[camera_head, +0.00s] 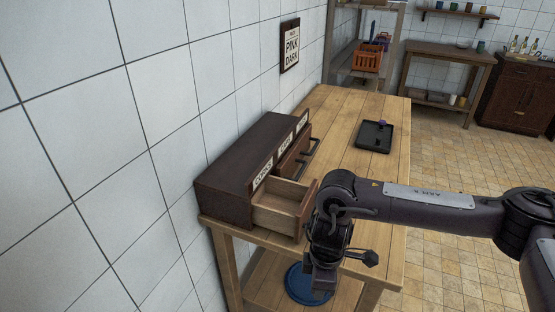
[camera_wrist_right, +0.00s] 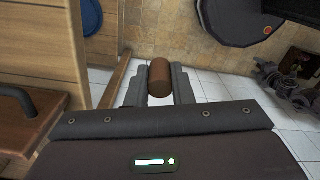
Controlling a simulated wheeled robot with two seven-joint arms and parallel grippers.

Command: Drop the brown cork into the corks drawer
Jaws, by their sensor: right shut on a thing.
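The brown cork (camera_wrist_right: 160,78) is held between the two fingers of my right gripper (camera_wrist_right: 159,88) in the right wrist view. In the head view my right gripper (camera_head: 320,287) hangs in front of the table's near end, and the cork cannot be made out. The drawer labelled CORKS (camera_head: 280,205) is pulled open at the near end of the dark cabinet (camera_head: 240,172), and its visible inside looks empty. My gripper is to the right of this drawer and outside it. A brown drawer front with a dark handle (camera_wrist_right: 32,118) shows at the left in the wrist view.
The wooden table (camera_head: 350,115) carries the cabinet and a dark tray (camera_head: 375,137) with a small purple thing. A second drawer (camera_head: 294,156) stands slightly out. A blue round thing (camera_head: 303,283) is below the tabletop. A tiled wall borders the left.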

